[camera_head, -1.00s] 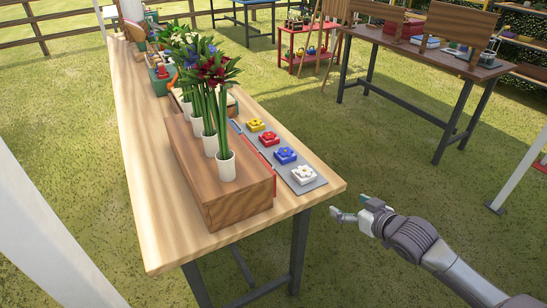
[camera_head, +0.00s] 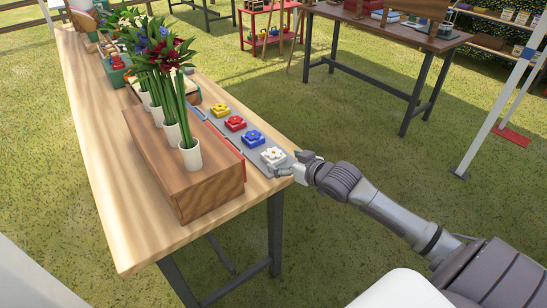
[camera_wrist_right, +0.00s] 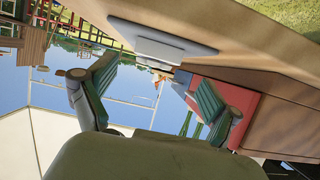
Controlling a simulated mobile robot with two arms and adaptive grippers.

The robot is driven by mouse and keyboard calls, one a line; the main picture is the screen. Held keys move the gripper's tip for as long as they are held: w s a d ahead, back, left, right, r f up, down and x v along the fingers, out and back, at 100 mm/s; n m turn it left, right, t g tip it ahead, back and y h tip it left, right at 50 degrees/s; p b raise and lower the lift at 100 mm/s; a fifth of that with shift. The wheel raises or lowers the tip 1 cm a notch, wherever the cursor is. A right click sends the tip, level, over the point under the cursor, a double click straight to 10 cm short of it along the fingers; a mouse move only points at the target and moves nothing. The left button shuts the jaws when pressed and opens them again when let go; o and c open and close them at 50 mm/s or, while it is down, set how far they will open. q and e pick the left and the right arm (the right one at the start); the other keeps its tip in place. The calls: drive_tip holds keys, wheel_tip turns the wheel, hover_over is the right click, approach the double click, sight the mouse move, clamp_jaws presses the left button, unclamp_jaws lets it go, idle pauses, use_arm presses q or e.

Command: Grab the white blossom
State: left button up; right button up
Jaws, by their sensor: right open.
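The white blossom (camera_head: 273,156) sits at the near right end of a grey tray (camera_head: 262,161) on the wooden table, past the blue blossom. My right gripper (camera_head: 289,168) is open and empty at the table's corner, just right of and very close to the white blossom. Whether it touches the blossom I cannot tell. In the right wrist view my two green-padded fingers (camera_wrist_right: 154,88) are spread apart, with no blossom clearly visible between them. My left gripper is out of view.
Blue (camera_head: 254,137), red (camera_head: 235,123) and yellow (camera_head: 219,110) blossoms line the same tray. A wooden block (camera_head: 188,170) with several white flower vases stands left of it. The table's right edge is beside my gripper. Open grass lies to the right.

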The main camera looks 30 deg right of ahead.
sight(278, 158)
drive_tip(key=x, duration=0.4)
drive_tip(key=shift+w+d+f, duration=0.1)
drive_tip(key=shift+d+f, duration=0.15)
drive_tip(key=c, duration=1.2)
